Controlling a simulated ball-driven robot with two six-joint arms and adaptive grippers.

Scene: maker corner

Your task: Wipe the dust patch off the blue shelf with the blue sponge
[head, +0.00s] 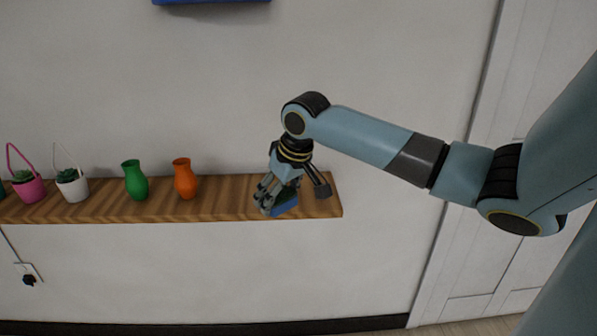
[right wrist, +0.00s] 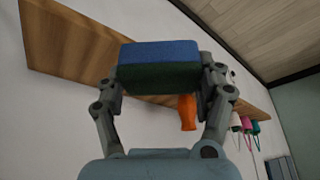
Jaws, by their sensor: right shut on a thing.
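The blue sponge (head: 285,204) is held in my right gripper (head: 292,196), in front of the right end of the wooden shelf in the head view. In the right wrist view the sponge (right wrist: 158,53) is a block with a blue layer and a dark green layer, gripped between the two fingers of the gripper (right wrist: 163,80). The underside or edge of a blue shelf (head: 212,2) shows at the top of the head view, cut off by the frame. Its top surface and any dust patch are out of sight. My left gripper is not in view.
A wooden shelf (head: 230,208) runs along the wall below the blue one. It bears an orange vase (head: 185,180), a green vase (head: 136,182), a white basket (head: 72,188) and a pink basket (head: 30,189). The wall between the shelves is clear. A door (head: 500,240) is at right.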

